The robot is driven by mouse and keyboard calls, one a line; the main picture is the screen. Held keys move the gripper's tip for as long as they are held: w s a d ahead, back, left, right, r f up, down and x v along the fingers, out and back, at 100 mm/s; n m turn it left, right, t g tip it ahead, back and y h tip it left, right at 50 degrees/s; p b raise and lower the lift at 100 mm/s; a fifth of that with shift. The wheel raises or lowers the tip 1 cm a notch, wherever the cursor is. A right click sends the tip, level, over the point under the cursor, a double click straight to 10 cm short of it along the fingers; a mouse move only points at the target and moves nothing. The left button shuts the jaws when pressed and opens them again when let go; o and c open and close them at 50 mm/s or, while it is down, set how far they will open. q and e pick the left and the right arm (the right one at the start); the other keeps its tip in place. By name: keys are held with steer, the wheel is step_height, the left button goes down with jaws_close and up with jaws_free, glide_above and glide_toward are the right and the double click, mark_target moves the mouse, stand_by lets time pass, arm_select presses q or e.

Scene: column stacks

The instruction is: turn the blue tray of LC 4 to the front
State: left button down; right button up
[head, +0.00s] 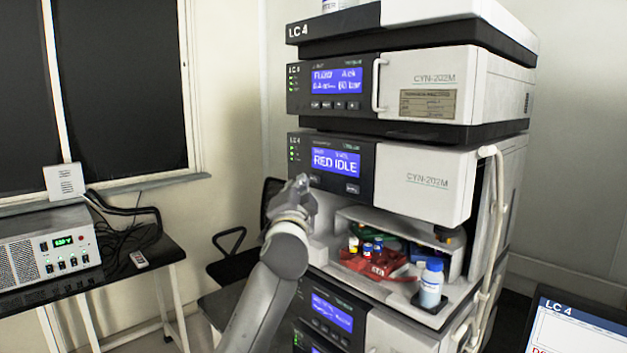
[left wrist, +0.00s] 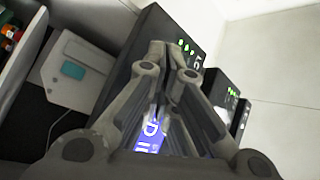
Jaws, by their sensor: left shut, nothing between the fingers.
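The LC 4 stack (head: 420,180) has an open sampler bay below a panel whose display (head: 335,161) reads "RED IDLE". A red tray (head: 378,268) with several coloured-cap vials sits at the front of the bay. Behind it the bay is shadowed, with small green and blue patches; I cannot make out the blue tray clearly. My left gripper (head: 303,187) is shut and empty, close to the lower left of the panel; I cannot tell whether it touches. In the left wrist view its closed fingers (left wrist: 172,52) cover part of the panel, and the lit display (left wrist: 150,135) shows between the links.
A white bottle with a blue cap (head: 431,284) stands right of the red tray. A white hose (head: 490,240) runs down the stack's right side. A black chair (head: 235,265) and a side table with a power supply (head: 45,245) stand to the left. A monitor (head: 575,328) is at lower right.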

arm_select(q)
steer(key=shift+w+d, duration=0.1)
steer(key=shift+w+d, duration=0.2)
steer(key=shift+d, duration=0.05)
steer(key=shift+w+d, duration=0.25)
steer(key=shift+w, duration=0.05)
stand_by(0.8)
stand_by(0.4)
steer(key=shift+s+a, duration=0.6)
steer(key=shift+s, duration=0.05)
steer(key=shift+p, duration=0.3)
steer(key=shift+s+a+p, duration=1.05)
steer(key=shift+s+a, duration=0.65)
steer(key=shift+a, duration=0.05)
stand_by(3.5)
